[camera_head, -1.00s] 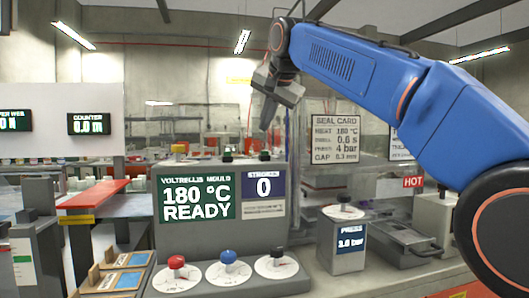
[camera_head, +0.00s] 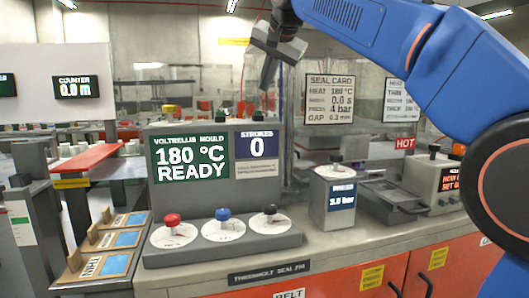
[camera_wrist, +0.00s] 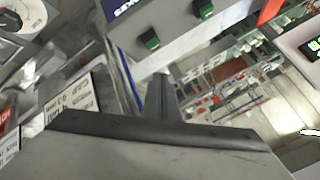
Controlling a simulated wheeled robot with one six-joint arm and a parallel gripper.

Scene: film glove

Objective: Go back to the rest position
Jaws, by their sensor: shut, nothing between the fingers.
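My gripper (camera_head: 268,72) hangs from my blue arm at the top middle of the head view. Its fingers are together and hold nothing. The gripper appears clear of every surface.
A pressure box (camera_head: 334,205) and a grey sealing tray (camera_head: 393,195) stand on the counter to the right. Wooden sample trays (camera_head: 105,245) lie at left. The seal card (camera_head: 334,100) hangs behind.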

